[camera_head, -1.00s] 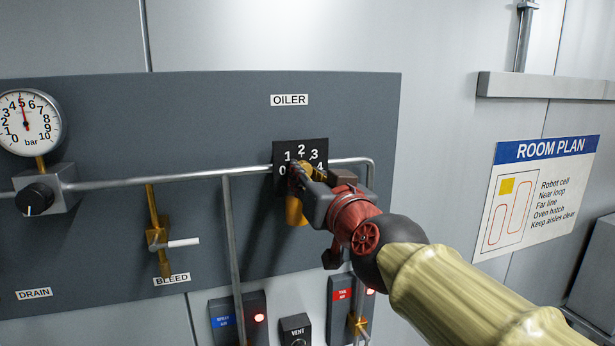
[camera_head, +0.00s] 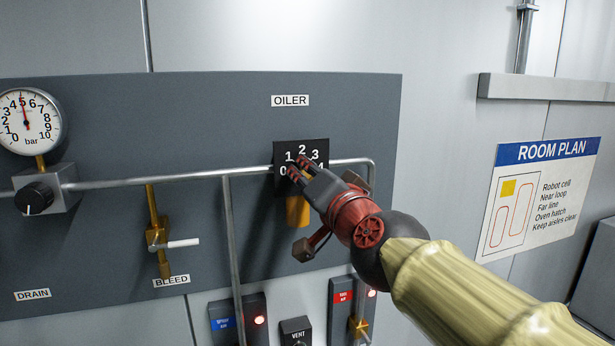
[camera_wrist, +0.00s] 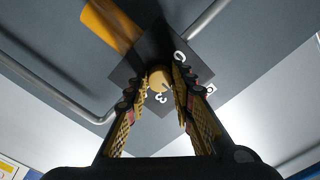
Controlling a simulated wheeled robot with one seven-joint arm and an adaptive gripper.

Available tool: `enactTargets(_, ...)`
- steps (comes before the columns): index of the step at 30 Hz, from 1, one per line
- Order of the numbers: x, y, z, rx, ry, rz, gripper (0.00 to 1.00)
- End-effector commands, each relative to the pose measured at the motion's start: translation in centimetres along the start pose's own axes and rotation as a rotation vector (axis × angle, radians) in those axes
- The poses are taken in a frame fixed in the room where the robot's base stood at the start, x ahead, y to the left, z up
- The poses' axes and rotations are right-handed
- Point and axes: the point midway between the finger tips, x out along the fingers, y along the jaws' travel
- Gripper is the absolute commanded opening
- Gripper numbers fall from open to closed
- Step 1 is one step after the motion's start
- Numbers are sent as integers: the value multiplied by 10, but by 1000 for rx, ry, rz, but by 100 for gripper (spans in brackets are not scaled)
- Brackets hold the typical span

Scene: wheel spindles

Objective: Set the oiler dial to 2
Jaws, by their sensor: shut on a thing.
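The oiler dial plate (camera_head: 301,150) is a black square under the OILER label (camera_head: 291,100). It shows white 0, 1, 2 and 3, and part of the 4 beside my gripper. My gripper (camera_head: 300,172) is at the plate's centre, and its fingers hide the knob in the head view. In the wrist view, the round brass dial knob (camera_wrist: 159,77) sits between the fingertips of my gripper (camera_wrist: 158,83), which are closed on its sides. A dark mark shows on the knob's edge, but I cannot tell which number it points to.
A brass cylinder (camera_head: 297,211) hangs below the plate. A grey pipe (camera_head: 150,179) runs across the panel close to my gripper. A pressure gauge (camera_head: 28,122), a black DRAIN knob (camera_head: 35,197) and a BLEED valve (camera_head: 158,235) are on the left. Switch boxes (camera_head: 296,331) are below.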

Motion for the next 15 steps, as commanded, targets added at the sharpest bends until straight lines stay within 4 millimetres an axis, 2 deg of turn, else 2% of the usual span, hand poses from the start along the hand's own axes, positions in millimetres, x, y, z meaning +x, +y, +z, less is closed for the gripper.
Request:
enactTargets(14,0,1,1,17,-1,1,0)
enactTargets(15,0,1,1,17,-1,1,25)
